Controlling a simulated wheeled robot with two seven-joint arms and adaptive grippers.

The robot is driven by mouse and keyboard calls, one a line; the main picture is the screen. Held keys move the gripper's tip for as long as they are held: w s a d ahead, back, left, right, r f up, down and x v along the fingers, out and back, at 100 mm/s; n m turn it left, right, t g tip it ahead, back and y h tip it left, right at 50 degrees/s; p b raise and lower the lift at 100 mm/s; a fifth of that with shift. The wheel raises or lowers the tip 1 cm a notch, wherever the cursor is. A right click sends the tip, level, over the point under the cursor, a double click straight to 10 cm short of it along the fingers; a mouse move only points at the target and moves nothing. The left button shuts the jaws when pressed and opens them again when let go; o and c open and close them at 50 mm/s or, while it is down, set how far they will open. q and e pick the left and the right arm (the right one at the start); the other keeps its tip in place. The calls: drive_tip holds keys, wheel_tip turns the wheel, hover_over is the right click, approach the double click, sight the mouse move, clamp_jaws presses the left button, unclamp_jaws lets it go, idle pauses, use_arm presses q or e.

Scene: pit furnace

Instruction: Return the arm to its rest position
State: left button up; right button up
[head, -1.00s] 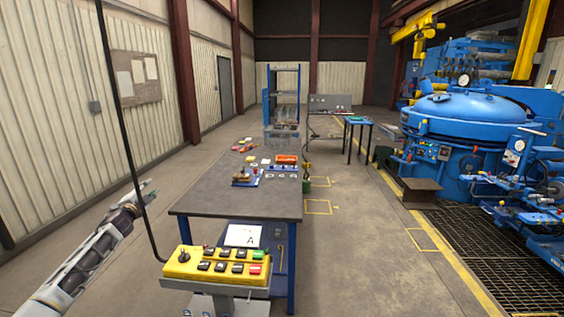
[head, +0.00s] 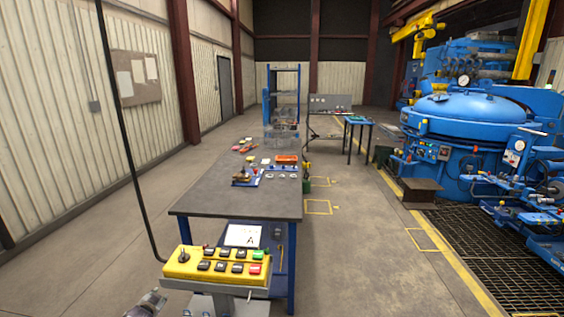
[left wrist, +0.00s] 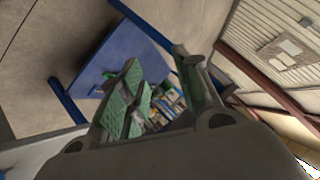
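My left gripper (left wrist: 158,62) shows in the left wrist view, its two green-padded fingers apart with nothing visible held between them. In the head view only a small piece of my left arm (head: 150,303) shows at the bottom edge, left of the yellow control box's stand. The left gripper cannot be made out there. My right arm and gripper are in neither view.
A yellow push-button control box (head: 217,264) stands close in front. Behind it is a workbench (head: 235,205) carrying small parts and an orange tray (head: 286,159). A blue furnace (head: 470,115) stands at right. Floor left of the bench is clear.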

use_arm(q)
drive_tip(key=s+d+f+n+g+h, duration=0.15)
drive_tip(key=s+d+f, duration=0.25)
drive_tip(key=s+f, duration=0.55)
drive_tip(key=s+d+f+g, duration=0.2)
drive_tip(key=s+d+f, duration=0.3)
drive_tip(key=s+f, duration=0.5)
drive_tip(key=s+d+f+g, duration=0.2)
drive_tip(key=s+d+f, duration=0.2)
drive_tip(key=s+f, duration=0.55)
drive_tip(key=s+d+f+g, duration=0.1)
drive_tip(key=s+d+f, duration=0.1)
drive_tip(key=s, duration=1)
drive_tip(key=s+d+f+g+h, duration=0.1)
drive_tip(key=s+d, duration=0.4)
drive_tip(key=s, duration=0.7)
drive_tip(key=s+d+f+g, duration=0.2)
drive_tip(key=s+d+f, duration=0.2)
drive_tip(key=s, duration=0.8)
drive_tip(key=shift+s+d+f+n, duration=0.2)
drive_tip(key=shift+f+n, duration=0.25)
